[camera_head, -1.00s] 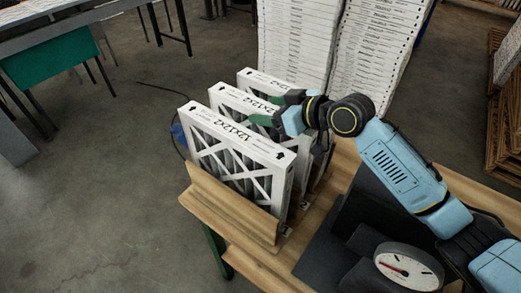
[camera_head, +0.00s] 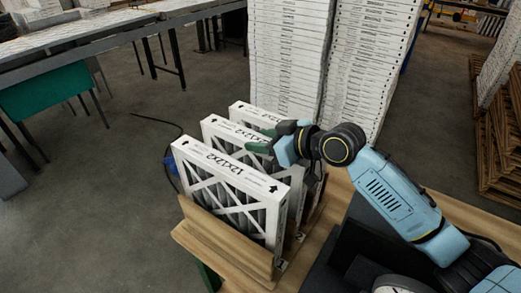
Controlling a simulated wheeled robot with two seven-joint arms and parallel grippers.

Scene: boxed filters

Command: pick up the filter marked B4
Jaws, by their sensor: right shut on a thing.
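Three white-framed pleated filters stand upright in a row in a wooden rack (camera_head: 215,238): a front one (camera_head: 232,200), a middle one (camera_head: 222,128) and a back one (camera_head: 250,112). The front one's top edge reads 12x12x2; I cannot read B4 on any of them. My right gripper (camera_head: 266,142), with green fingertips, is shut on the middle filter at the right part of its top edge. The front filter hides most of the middle one, and I cannot tell whether it is raised. My left gripper is out of view.
The rack stands on a wooden table (camera_head: 335,205), with small number labels at its right side. A dark box and a round dial (camera_head: 400,285) are at lower right. Tall stacks of white filters (camera_head: 365,70) stand behind. Grey floor lies open at left.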

